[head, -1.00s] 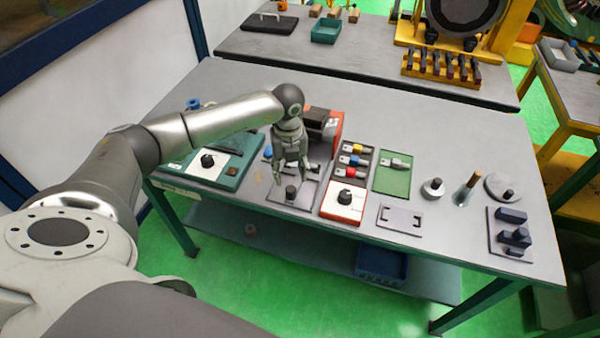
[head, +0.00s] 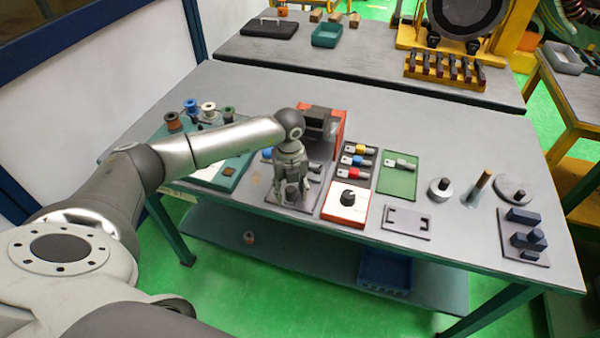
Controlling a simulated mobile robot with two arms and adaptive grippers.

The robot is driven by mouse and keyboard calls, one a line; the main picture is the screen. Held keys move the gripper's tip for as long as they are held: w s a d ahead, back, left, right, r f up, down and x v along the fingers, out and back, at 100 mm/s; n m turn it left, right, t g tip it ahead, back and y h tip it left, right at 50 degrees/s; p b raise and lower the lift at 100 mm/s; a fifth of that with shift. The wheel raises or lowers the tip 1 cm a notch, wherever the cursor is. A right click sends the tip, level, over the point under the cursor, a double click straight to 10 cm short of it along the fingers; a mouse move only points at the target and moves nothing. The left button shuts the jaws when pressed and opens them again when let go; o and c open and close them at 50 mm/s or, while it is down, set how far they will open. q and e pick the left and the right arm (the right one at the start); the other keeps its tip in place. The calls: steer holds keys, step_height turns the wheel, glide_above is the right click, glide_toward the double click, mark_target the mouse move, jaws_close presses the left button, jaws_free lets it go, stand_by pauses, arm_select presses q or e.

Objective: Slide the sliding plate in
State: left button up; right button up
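A flat grey plate (head: 312,199) with a dark upright knob (head: 292,189) lies near the table's front edge, left of the red and white box. I cannot tell for sure that this is the sliding plate. My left gripper (head: 291,201) points down over it, low, with its fingers apart on either side of the knob. The fingers hide part of the knob, and contact with it cannot be made out. Another pale flat plate (head: 406,222) with dark brackets lies farther right. My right gripper is not in view.
The red and white box (head: 345,205) with a black knob stands close right of the gripper. A teal station (head: 225,183) with several spools is on the left, partly behind my arm. A green plate (head: 398,178), cylinders and dark blocks (head: 525,235) stand farther right.

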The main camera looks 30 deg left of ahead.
arm_select(q)
steer(key=c, duration=0.6)
steer(key=shift+w+a+b, duration=0.2)
steer(key=shift+w+b, duration=0.55)
steer(key=shift+w, duration=0.15)
steer(key=shift+w+a+b, duration=0.2)
steer(key=shift+w+b, duration=0.6)
steer(key=shift+w, duration=0.1)
steer(key=shift+w+a+b, duration=0.2)
steer(key=shift+w+b, duration=0.55)
steer(key=shift+w, duration=0.15)
steer(key=shift+w+a+f+b, duration=0.1)
steer(key=shift+w+a+b, duration=0.1)
steer(key=shift+w+b, duration=0.5)
steer(key=shift+w+a+r+b, duration=0.1)
steer(key=shift+w+a+b, duration=0.05)
steer(key=shift+w+b, duration=0.55)
steer(key=shift+w+a+f+b, duration=0.1)
steer(key=shift+w+a+b, duration=0.1)
steer(key=shift+w+b, duration=0.5)
steer(key=o, duration=0.8)
steer(key=shift+c, duration=0.2)
steer(key=shift+p, duration=0.3)
steer(key=shift+r+p, duration=2.35)
steer(key=shift+r, duration=0.8)
steer(key=shift+f, duration=0.1)
